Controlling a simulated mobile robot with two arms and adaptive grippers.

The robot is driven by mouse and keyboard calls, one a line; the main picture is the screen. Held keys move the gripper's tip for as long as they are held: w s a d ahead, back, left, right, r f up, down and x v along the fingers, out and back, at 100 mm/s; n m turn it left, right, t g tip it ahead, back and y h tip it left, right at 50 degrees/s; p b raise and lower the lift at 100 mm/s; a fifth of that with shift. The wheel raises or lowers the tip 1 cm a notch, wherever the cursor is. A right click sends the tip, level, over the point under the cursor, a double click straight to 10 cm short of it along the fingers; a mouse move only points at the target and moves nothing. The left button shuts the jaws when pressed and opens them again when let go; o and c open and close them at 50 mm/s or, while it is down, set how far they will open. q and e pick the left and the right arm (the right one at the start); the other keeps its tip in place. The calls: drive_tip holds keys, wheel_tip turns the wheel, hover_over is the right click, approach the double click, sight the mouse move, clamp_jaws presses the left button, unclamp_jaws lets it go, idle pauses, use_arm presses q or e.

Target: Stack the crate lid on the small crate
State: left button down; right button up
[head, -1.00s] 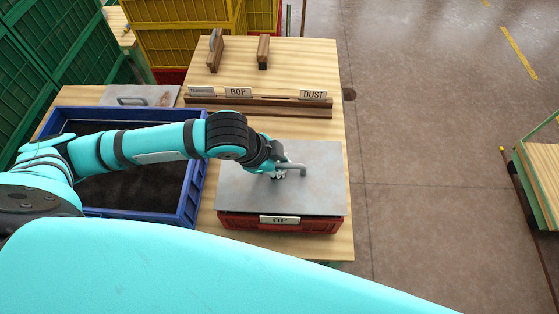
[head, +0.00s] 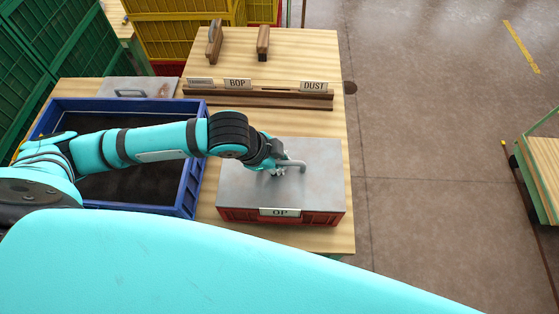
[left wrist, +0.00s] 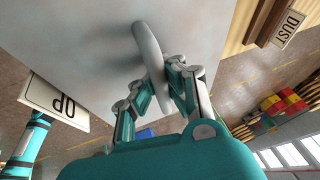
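The grey metal crate lid (head: 240,180) lies flat on top of the small red crate (head: 240,218), its edges roughly in line with the crate's walls. The crate's OP plate (head: 280,212) shows whole at the front; it also shows in the left wrist view (left wrist: 60,102). My left gripper (head: 277,168) is at the lid's grey handle (head: 293,165). In the left wrist view its fingers (left wrist: 158,85) close on the handle (left wrist: 148,45) from both sides. The crate's inside is hidden under the lid. My right gripper is not in view.
A large blue crate (head: 188,187) with dark contents stands left of the small crate, under my left arm. Another metal lid (head: 150,86) lies behind it. A wooden rack with BOP and DUST (head: 313,86) plates and two wooden blocks are farther back.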

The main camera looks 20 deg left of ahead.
use_arm(q)
drive_tip(key=shift+f, duration=0.4)
idle(0.5)
drive_tip(key=c, duration=2)
unclamp_jaws()
drive_tip(key=o, duration=0.6)
drive_tip(key=v, duration=0.7)
drive_tip(key=shift+s+a+r, duration=0.1)
drive_tip(key=shift+r, duration=0.15)
